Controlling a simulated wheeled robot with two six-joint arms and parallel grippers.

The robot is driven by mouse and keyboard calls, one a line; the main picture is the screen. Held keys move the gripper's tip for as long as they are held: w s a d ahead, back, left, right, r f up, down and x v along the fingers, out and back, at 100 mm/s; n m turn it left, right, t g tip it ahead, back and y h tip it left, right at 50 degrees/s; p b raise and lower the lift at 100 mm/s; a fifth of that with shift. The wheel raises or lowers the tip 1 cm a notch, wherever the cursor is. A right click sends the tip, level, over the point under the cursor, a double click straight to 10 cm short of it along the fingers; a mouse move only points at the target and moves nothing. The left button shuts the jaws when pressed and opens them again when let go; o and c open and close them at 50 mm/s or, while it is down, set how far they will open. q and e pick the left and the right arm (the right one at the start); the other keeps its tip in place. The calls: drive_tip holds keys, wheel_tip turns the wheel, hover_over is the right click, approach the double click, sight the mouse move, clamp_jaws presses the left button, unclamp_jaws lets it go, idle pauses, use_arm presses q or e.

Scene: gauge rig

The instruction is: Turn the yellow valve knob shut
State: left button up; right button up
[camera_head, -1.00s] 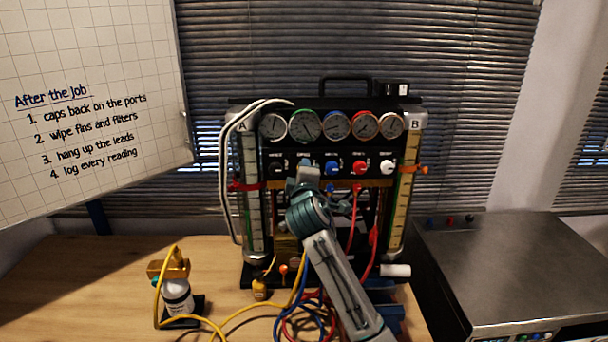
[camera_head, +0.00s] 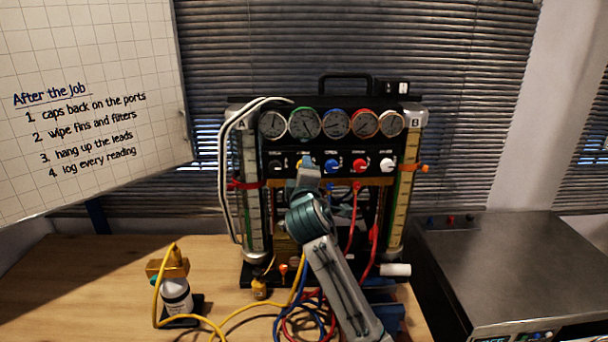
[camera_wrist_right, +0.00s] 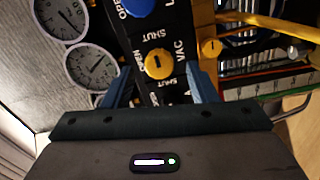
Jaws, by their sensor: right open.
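The yellow valve knob (camera_wrist_right: 158,64) shows in the right wrist view on the black panel, with a dark mark across its face. OPEN and SHUT labels are printed near it. My right gripper (camera_wrist_right: 160,85) is open, its blue-grey fingers on either side of the knob in the picture. I cannot tell whether either finger touches it. In the head view my right gripper (camera_head: 308,176) is in front of the panel and mostly covers the yellow knob. My left gripper is not in view.
A blue knob (camera_head: 332,166), red knob (camera_head: 360,165) and white knob (camera_head: 387,165) sit right of the gripper. Gauges (camera_head: 335,124) are above. Red hoses (camera_head: 354,222) hang below. A bottle with a yellow hose (camera_head: 177,297) stands on the bench at left.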

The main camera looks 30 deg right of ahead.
drive_tip(key=b+v, duration=0.2)
drive_tip(key=v, duration=0.7)
